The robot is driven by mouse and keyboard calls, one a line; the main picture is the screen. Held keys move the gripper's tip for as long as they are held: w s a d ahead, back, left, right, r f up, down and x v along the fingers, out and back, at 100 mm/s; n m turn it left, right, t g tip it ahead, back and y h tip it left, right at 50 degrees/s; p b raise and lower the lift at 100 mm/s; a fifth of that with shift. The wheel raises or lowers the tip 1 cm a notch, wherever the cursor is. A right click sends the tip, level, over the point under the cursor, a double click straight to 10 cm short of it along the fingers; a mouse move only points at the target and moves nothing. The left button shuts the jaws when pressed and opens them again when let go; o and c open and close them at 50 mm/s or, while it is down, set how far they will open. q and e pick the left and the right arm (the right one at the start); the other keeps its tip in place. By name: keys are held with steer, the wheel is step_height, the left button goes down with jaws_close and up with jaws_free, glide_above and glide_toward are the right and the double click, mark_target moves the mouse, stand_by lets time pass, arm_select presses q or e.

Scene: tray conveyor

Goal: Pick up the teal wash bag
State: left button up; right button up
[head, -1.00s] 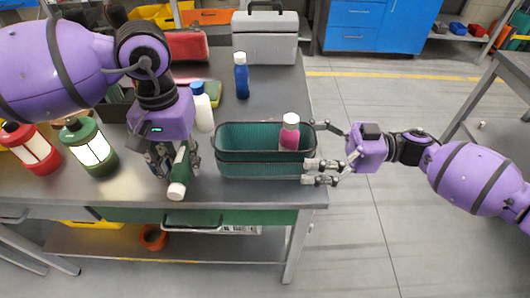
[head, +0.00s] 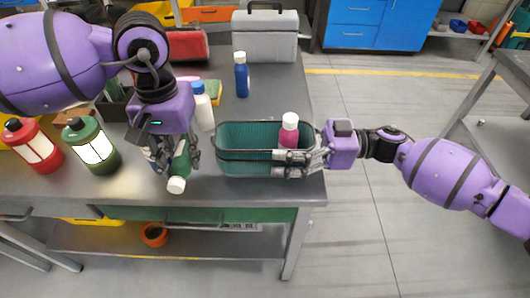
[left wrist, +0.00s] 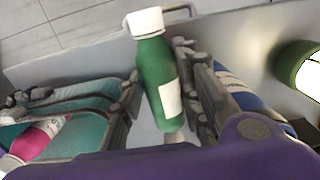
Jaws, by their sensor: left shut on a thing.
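No closed teal bag is clear in these frames. The teal thing in view is an open-topped ribbed container with a dark rim (head: 235,168), near the table's front right corner in the head view. A pink bottle with a white cap (head: 289,132) stands in its right end. My right gripper (head: 305,163) is at the container's right front corner, its fingers over or against the rim; their spacing is partly hidden. My left gripper (head: 171,163) is shut on a green bottle with a white cap (head: 182,164), left of the container. The bottle also shows in the left wrist view (left wrist: 152,75).
A white bottle with a blue cap (head: 203,108) and a blue bottle (head: 241,76) stand behind. A grey case (head: 265,42) and a red bag (head: 187,45) are at the back.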

mark_target(283, 134)
steer(key=shift+c, duration=0.9)
steer(key=shift+r, duration=0.1)
arm_select(q)
steer(key=shift+r, duration=0.1)
arm_select(e)
steer(key=shift+r, duration=0.45)
arm_select(q)
steer(key=shift+r, duration=0.15)
arm_select(e)
step_height(283, 134, up, 2)
steer(key=shift+r, duration=0.1)
arm_select(q)
steer(key=shift+w+r+p, duration=0.1)
steer(key=shift+r+p, duration=0.5)
steer(key=shift+r, duration=0.55)
arm_select(e)
steer(key=s+a+r, duration=0.1)
steer(key=s+r, duration=0.8)
steer(key=s, duration=0.5)
steer(key=shift+r, duration=0.4)
